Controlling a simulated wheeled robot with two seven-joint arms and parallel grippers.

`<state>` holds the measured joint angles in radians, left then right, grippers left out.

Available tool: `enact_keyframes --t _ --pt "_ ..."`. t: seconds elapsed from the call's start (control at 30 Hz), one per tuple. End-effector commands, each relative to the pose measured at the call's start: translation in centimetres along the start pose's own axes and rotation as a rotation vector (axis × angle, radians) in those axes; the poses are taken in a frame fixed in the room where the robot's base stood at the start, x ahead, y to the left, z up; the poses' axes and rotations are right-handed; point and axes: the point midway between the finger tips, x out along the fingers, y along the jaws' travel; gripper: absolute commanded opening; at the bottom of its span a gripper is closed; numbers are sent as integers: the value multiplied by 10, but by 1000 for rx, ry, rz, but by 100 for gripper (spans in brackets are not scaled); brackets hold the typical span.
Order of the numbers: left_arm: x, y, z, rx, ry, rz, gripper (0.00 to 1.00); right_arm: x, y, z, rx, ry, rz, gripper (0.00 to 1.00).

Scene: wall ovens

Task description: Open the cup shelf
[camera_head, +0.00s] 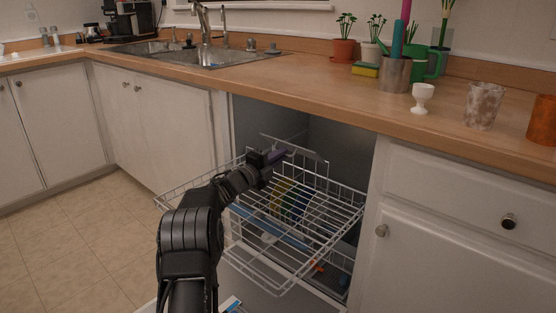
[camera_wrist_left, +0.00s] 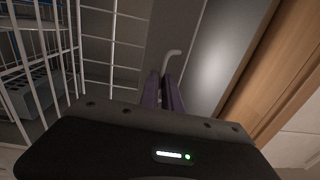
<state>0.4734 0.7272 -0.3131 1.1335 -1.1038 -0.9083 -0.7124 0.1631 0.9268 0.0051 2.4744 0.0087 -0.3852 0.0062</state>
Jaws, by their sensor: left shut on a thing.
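The cup shelf (camera_head: 310,154) is a light wire piece at the back of the pulled-out upper dishwasher rack (camera_head: 322,248). My left gripper (camera_head: 280,155) reaches over the rack to this wire piece and is shut on it. In the left wrist view, the purple fingers of my left gripper (camera_wrist_left: 163,92) are close together, with a bent grey wire end of the cup shelf (camera_wrist_left: 173,56) just beyond them. The exact contact is hidden by the fingers. My right gripper is not in view.
The dishwasher opening lies under the wooden counter (camera_head: 300,90). A coloured plate (camera_head: 290,199) stands in the racks. White cabinets flank the opening. A metal utensil holder (camera_head: 395,74), a white egg cup (camera_head: 422,98) and a speckled glass (camera_head: 484,105) stand on the counter.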

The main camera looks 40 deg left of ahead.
Motion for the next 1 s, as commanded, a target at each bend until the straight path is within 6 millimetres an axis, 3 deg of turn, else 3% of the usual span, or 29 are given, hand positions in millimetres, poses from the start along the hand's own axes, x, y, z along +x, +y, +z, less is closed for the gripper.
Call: enact_keyframes --t 0.03,0.5,1.0 --pt "-1 10 0 -2 0 2 0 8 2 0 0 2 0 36" --pt "-3 49 0 -2 -1 2 0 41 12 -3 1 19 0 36" --pt "4 76 -1 -4 0 7 0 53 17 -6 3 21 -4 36"
